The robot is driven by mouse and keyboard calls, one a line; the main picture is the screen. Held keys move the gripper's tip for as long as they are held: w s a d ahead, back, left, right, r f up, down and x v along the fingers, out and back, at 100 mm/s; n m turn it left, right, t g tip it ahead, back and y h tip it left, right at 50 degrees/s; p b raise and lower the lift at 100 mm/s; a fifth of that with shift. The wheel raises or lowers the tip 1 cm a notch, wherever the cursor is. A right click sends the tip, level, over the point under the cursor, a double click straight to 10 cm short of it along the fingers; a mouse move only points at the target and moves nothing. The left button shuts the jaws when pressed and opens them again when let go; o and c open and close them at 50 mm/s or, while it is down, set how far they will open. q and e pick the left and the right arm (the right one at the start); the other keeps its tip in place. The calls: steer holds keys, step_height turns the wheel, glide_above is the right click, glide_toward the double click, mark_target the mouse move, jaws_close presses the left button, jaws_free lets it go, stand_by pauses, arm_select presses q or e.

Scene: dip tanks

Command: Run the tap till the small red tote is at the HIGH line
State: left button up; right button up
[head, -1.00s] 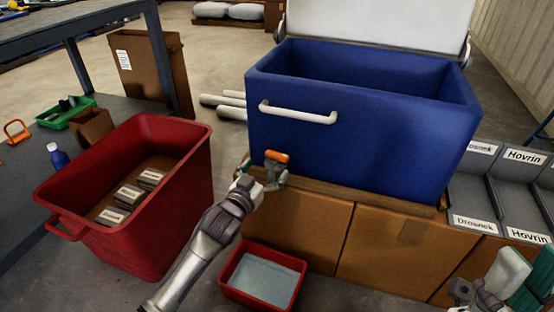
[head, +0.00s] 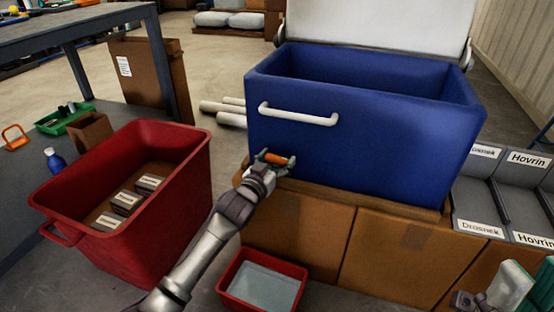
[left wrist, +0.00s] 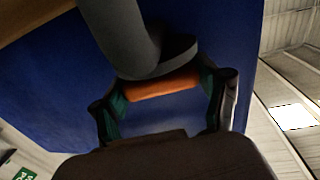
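The small red tote (head: 233,292) is on the floor below the box-built stand, with pale water (head: 262,286) in it. I cannot make out the HIGH line. The tap's orange handle (head: 276,158) is at the front of the blue tank (head: 370,140), low down. My left gripper (head: 268,166) is at the handle, its fingers wide apart on either side of it. In the left wrist view, the orange handle (left wrist: 163,86) and the grey tap body (left wrist: 125,35) are close ahead. My right gripper (head: 485,298) is at the bottom right, partly cut off.
A large red tote (head: 180,210) with several labelled blocks stands left of my left arm. Cardboard boxes (head: 300,225) support the tank. Grey labelled bins (head: 480,205) stand at the right. A dark table (head: 30,200) is at the left.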

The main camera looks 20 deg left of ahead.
arm_select(q)
steer(key=c, duration=0.4)
steer(key=shift+o, duration=0.2)
steer(key=shift+d+r+n+y, duration=0.15)
steer(key=shift+n+y, duration=0.25)
steer(key=shift+y, duration=0.2)
steer(key=shift+n+y, duration=0.4)
steer(key=shift+y, duration=0.1)
steer(key=o, duration=1.2)
steer(key=shift+c, duration=0.2)
steer(key=shift+s, duration=0.1)
